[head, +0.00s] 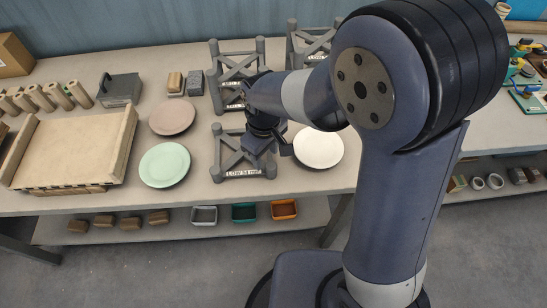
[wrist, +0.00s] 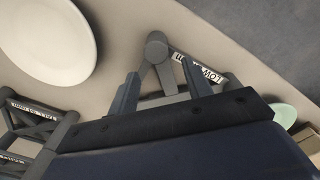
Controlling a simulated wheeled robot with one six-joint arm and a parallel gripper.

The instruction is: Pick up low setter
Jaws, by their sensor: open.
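The low setter (head: 232,160) is a grey cross-braced frame with corner posts and a white "LOW" label. It stands on the table below my wrist in the head view. My gripper (head: 262,143) is at its right side and hides part of it. In the wrist view, my gripper (wrist: 163,83) is open, with one finger on either side of a rounded post of the low setter (wrist: 157,48). A gap shows between the post and each finger. I cannot tell how deep the post sits between the fingers.
Taller grey setters (head: 215,62) stand behind; one shows in the wrist view (wrist: 42,128). A cream plate (head: 318,149) lies close right of the low setter. Green (head: 164,165) and pink (head: 172,117) plates lie left. A wide tray (head: 70,150) is farther left. Bins sit on the lower shelf (head: 180,233).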

